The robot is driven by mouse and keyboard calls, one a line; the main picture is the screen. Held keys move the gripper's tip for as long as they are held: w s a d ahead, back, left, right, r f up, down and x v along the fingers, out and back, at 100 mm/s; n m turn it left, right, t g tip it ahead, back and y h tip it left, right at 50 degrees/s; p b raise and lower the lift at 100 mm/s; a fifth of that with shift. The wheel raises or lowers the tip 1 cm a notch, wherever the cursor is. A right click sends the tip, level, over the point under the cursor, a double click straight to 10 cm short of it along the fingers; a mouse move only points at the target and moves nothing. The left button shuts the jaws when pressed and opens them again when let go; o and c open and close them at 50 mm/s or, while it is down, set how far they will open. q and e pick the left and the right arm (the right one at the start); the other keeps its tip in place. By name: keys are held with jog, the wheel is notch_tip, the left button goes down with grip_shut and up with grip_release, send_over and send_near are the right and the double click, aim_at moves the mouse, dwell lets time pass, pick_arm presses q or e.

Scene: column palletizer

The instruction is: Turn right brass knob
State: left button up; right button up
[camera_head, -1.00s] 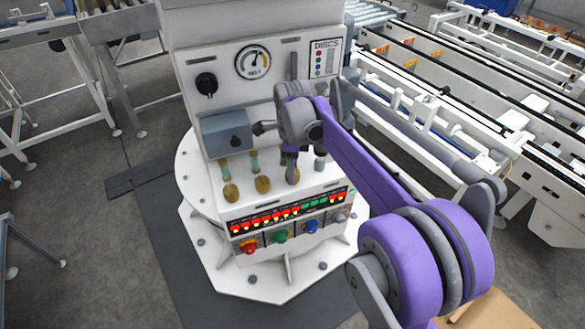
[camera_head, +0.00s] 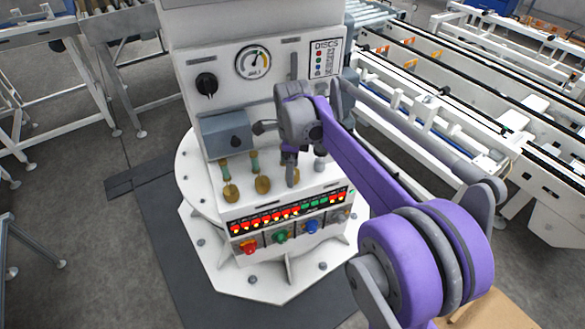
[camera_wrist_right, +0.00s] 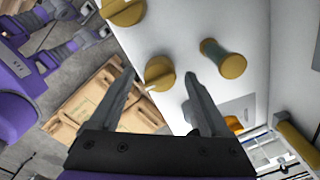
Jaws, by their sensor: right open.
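Brass knobs stand in a row on the white machine's sloped panel. In the head view the left knob (camera_head: 231,193) and the middle knob (camera_head: 263,185) are clear. The right brass knob (camera_head: 297,175) is mostly hidden behind my right gripper (camera_head: 291,178), which points down at it. In the right wrist view a brass knob (camera_wrist_right: 159,73) lies between the two open fingertips of my right gripper (camera_wrist_right: 161,78), with a gap on each side. I cannot tell how deep the fingers reach around it. My left gripper is out of view.
Another brass knob (camera_wrist_right: 124,10) and a brass-ended green handle (camera_wrist_right: 223,59) are close by in the wrist view. A grey box (camera_head: 226,134) and black dial (camera_head: 206,84) are on the machine's face. Lit buttons (camera_head: 265,219) run below the knobs.

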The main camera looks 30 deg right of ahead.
notch_tip(320, 180, up, 11)
jog(key=shift+f+p, duration=0.15)
jog(key=shift+p, duration=0.2)
dwell(0.4)
jog(key=s+a+f+n+t, duration=0.2)
jog(key=s+a+f+n, duration=0.3)
jog(key=n, duration=0.8)
jog(key=s+a+f+n+t, duration=0.3)
jog(key=s+a+f+n, duration=0.2)
jog(key=s+f+n, duration=0.6)
jog(key=s+n, duration=0.1)
jog(key=s, duration=0.3)
jog(key=shift+s+a+f+n+t, duration=0.25)
jog(key=shift+s+a+n+t, duration=0.05)
jog(key=shift+n, duration=0.1)
